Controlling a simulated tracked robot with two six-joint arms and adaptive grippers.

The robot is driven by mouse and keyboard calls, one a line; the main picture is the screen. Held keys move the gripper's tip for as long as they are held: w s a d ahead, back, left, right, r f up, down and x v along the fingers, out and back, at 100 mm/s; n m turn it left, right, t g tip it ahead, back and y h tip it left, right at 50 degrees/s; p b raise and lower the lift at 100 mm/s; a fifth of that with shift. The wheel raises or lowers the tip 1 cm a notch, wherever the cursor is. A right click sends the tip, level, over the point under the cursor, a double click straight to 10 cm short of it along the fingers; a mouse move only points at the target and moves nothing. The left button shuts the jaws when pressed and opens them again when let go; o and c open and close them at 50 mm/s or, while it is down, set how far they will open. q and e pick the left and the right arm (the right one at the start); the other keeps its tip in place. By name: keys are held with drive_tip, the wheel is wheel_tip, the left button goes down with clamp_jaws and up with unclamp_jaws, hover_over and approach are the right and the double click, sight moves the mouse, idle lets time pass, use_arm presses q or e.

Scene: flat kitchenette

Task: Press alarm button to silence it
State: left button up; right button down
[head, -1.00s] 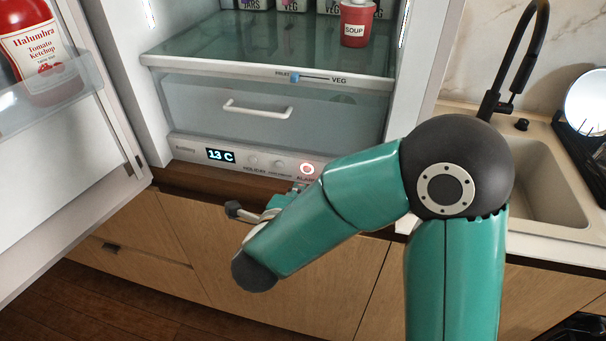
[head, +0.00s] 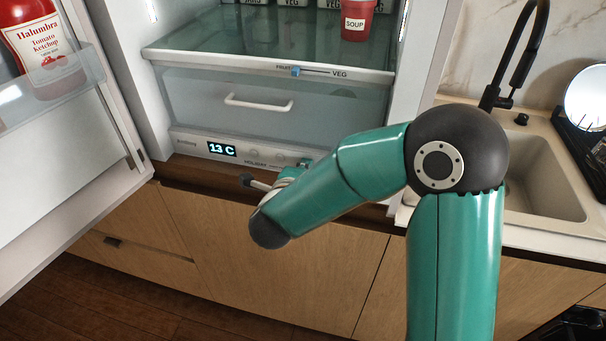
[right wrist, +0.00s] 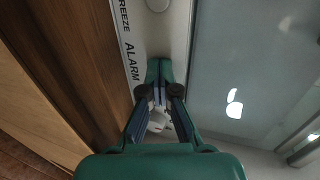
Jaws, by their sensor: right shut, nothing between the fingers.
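The right wrist view shows the ALARM label (right wrist: 131,65) on the panel. My right gripper (right wrist: 160,66) is shut and empty, with its fingertips over the panel beside that label. The fingers hide the panel there; I cannot tell whether they touch the button. My left gripper is not in view.
The fridge door (head: 75,150) stands open at left with a ketchup bottle (head: 42,45) in its shelf. A clear drawer (head: 330,108) with a white handle is above the panel. A red soup can (head: 357,20) stands on the shelf above. The sink (head: 540,180) is at right.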

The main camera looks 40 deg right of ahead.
drive_tip(key=shift+d+r, duration=0.15)
drive_tip(key=shift+d, duration=0.05)
drive_tip(key=shift+s+a+f, duration=0.15)
drive_tip(key=shift+a+f, duration=0.05)
drive_tip(key=shift+a, duration=0.2)
drive_tip(key=f+b+v, duration=0.1)
drive_tip(key=b+v, duration=0.1)
drive_tip(key=v, duration=1.1)
drive_tip(key=shift+s+a, duration=0.2)
drive_tip(key=shift+a, duration=0.1)
